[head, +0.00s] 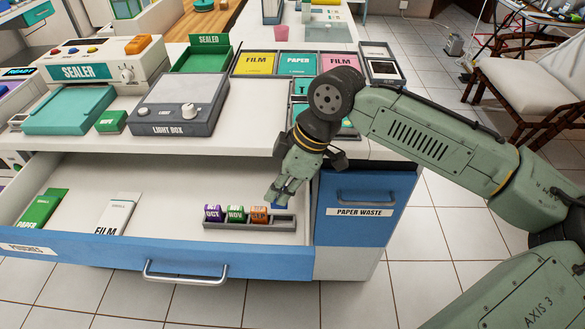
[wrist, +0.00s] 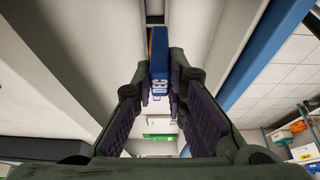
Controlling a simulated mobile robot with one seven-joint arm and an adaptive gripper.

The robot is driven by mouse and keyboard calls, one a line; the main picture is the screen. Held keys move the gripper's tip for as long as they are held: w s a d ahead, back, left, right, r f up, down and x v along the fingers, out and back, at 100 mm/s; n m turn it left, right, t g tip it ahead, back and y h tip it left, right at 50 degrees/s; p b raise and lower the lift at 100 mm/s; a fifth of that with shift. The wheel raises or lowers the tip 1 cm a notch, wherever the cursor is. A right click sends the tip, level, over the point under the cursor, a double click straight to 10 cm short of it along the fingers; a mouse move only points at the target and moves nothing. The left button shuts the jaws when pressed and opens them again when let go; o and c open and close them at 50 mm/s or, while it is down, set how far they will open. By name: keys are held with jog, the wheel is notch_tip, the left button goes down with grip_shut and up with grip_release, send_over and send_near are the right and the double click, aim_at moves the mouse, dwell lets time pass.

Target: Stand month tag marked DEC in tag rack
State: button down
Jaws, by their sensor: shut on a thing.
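The grey tag rack (head: 242,225) lies in the open drawer, toward its right end. A purple OCT tag (head: 213,213), a green NOV tag (head: 236,214) and an orange tag (head: 259,215) stand in it side by side. My gripper (head: 276,197) points down over the rack's right end. It is shut on the blue DEC tag (wrist: 159,62), whose lettering shows between the fingers in the wrist view. In the head view only a sliver of blue shows below the fingers, right of the orange tag. I cannot tell whether it touches the rack floor.
The drawer front (head: 90,258) is blue, with a metal handle. A green paper packet (head: 40,208) and a white film packet (head: 118,213) lie at the drawer's left. The counter edge with the light box (head: 180,104) overhangs behind. The blue paper waste cabinet (head: 363,198) stands close right.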

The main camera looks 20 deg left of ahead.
jog(key=shift+w+f+b, duration=0.15)
jog(key=shift+f+b, duration=0.25)
jog(key=shift+f, duration=0.1)
jog(key=shift+w+f+b, duration=0.15)
jog(key=shift+f+b, duration=0.25)
jog(key=shift+f, duration=0.1)
notch_tip(320, 180, down, 4)
jog(key=b, duration=0.3)
jog(key=shift+b, duration=0.3)
jog(key=shift+f+b, duration=0.3)
jog(key=shift+f, duration=0.35)
jog(key=shift+d+p, duration=0.1)
jog(key=shift+p, duration=0.2)
jog(key=shift+w+f, duration=0.1)
jog(key=shift+f, duration=0.1)
jog(key=c, duration=1.5)
grip_release()
jog(key=shift+c, duration=0.2)
